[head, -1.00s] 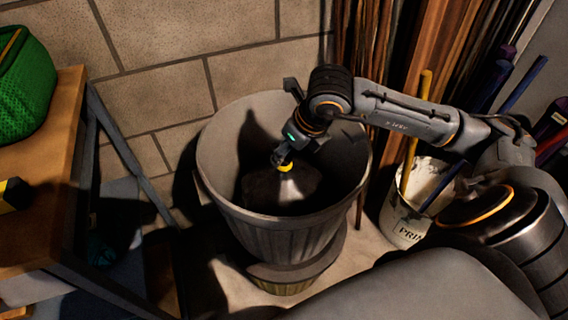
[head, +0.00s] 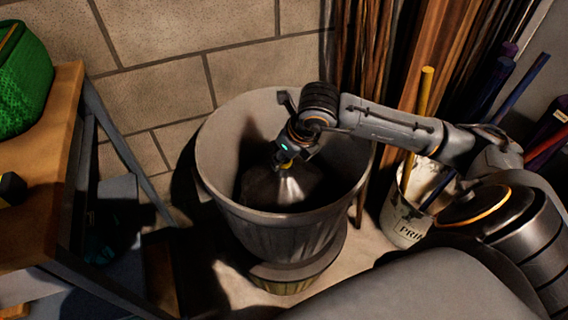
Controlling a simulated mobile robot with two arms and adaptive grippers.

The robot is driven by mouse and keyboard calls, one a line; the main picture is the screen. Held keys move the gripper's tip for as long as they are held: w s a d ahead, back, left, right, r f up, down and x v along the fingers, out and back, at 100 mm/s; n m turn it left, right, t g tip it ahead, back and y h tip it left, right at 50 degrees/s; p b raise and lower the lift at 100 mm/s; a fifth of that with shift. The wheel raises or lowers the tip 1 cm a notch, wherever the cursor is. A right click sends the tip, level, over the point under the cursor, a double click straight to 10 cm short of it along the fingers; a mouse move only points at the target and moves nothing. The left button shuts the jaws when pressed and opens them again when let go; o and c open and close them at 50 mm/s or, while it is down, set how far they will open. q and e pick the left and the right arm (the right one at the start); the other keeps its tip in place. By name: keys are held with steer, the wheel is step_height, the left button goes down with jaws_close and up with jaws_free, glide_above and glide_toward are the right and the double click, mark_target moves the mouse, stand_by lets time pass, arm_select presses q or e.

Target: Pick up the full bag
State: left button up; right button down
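A grey ribbed bin (head: 285,232) stands on the floor near the wall. Inside it is a dark bag (head: 265,188), its top gathered into a lighter, pinched neck (head: 291,183). My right arm comes in from the right, and my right gripper (head: 287,163) points down inside the bin at the top of this neck. Its fingertips meet the neck, but the fingers are small and partly hidden by the gripper body, so I cannot tell whether they are closed on it. My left gripper is out of view.
A wooden workbench (head: 50,150) with a green bag (head: 25,80) stands at the left. A white bucket (head: 408,215) holding long poles is right of the bin. Wooden boards (head: 425,60) lean behind it. A block wall (head: 160,60) closes off the back.

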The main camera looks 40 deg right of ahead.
steer(key=shift+w+r, duration=0.1)
steer(key=shift+w, duration=0.05)
steer(key=shift+r, duration=0.1)
